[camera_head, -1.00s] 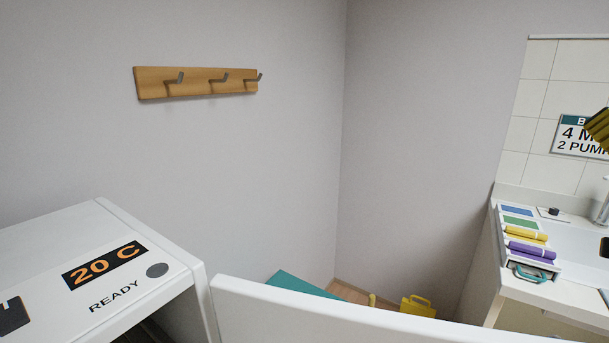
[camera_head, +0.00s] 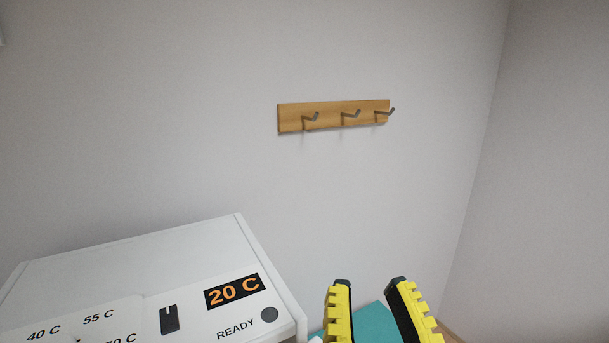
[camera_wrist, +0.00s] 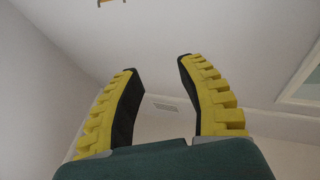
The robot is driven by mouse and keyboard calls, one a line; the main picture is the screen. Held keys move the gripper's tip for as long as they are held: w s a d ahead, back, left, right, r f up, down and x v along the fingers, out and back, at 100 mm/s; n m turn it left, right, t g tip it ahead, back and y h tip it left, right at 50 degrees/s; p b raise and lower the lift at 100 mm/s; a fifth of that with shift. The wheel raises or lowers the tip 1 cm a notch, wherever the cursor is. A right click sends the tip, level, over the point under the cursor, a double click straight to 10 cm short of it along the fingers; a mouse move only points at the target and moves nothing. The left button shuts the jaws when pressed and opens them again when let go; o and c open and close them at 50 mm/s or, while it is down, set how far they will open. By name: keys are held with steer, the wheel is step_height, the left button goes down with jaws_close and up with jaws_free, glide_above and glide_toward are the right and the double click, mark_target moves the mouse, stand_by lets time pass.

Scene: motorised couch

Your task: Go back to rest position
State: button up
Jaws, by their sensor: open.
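My gripper (camera_head: 372,284) shows at the bottom of the head view, its two yellow and black fingers pointing up and spread apart with nothing between them. In the wrist view my gripper (camera_wrist: 156,68) is also open and empty, with the ceiling (camera_wrist: 220,28) and walls behind it. In the head view the gripper is to the right of the white cabinet and appears below the hook rail.
A white cabinet (camera_head: 150,254) with a "20 C" display (camera_head: 233,291) and the word READY stands at lower left. A wooden rail (camera_head: 333,116) with three hooks is on the wall. A teal surface (camera_head: 372,323) lies behind the fingers.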

steer(key=shift+s+a+f+n, duration=0.15)
steer(key=shift+s+a+f, duration=0.1)
steer(key=shift+a+f, duration=0.2)
steer(key=shift+s+a+f+n, duration=0.15)
steer(key=shift+s+a+f, duration=0.05)
steer(key=shift+a+f, duration=0.2)
step_height(320, 180, up, 38)
steer(key=p, duration=3.7)
steer(key=shift+s+d+p, duration=0.25)
steer(key=shift+d+p, duration=0.05)
steer(key=shift+p, duration=0.05)
